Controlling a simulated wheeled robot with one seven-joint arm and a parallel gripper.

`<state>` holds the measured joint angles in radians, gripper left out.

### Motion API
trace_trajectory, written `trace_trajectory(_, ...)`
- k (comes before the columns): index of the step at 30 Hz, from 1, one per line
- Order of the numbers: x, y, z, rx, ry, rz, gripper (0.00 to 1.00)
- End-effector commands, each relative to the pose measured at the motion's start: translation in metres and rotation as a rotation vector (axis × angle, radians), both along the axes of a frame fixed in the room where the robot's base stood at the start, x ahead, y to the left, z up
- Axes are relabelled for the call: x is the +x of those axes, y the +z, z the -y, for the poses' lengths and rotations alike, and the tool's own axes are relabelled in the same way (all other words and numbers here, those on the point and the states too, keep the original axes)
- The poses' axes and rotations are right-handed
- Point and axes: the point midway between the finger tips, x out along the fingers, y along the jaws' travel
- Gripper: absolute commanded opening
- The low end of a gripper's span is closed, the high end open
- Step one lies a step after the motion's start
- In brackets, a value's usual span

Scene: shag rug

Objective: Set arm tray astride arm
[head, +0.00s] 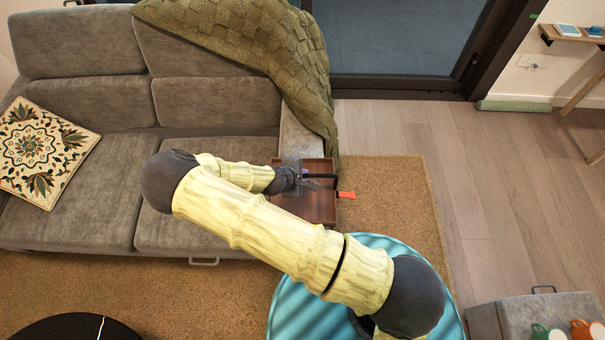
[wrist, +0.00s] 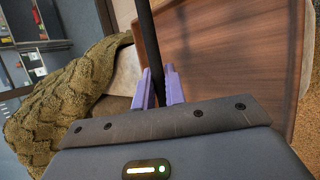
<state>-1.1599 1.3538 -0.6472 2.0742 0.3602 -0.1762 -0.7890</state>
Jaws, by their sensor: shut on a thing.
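The arm tray (head: 318,208) is a brown wooden tray with a raised rim and a black bar handle. It is at the front end of the sofa arm (head: 296,140) in the head view, and hides that part of it. I cannot tell whether it rests on the arm or hangs just above it. My gripper (head: 304,177) is over the tray. In the wrist view my purple fingertips (wrist: 160,88) are closed around the black handle (wrist: 150,45), with the tray's wooden floor (wrist: 220,60) tilted beside them. The tray's underside is hidden.
A green knitted blanket (head: 290,60) drapes over the sofa arm's back part, close to the tray. The grey sofa seat (head: 205,225) lies to the left. A small orange piece (head: 346,194) shows right of the tray.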

Motion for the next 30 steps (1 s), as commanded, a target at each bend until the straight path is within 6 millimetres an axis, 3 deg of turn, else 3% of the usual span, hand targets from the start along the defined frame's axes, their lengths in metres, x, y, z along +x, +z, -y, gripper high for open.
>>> trace_trajectory(8,0.001,-0.004,0.000,0.000,0.000,0.002,0.00)
trace_trajectory(9,0.001,-0.003,0.000,0.000,0.000,0.002,0.16)
trace_trajectory(12,0.001,-0.003,0.000,0.000,0.000,0.001,0.36)
trace_trajectory(13,0.001,-0.003,0.000,0.000,0.000,0.001,0.38)
trace_trajectory(23,-0.001,-0.003,-0.001,0.000,0.001,0.000,0.38)
trace_trajectory(30,-0.015,0.018,-0.014,0.002,0.005,0.000,0.38)
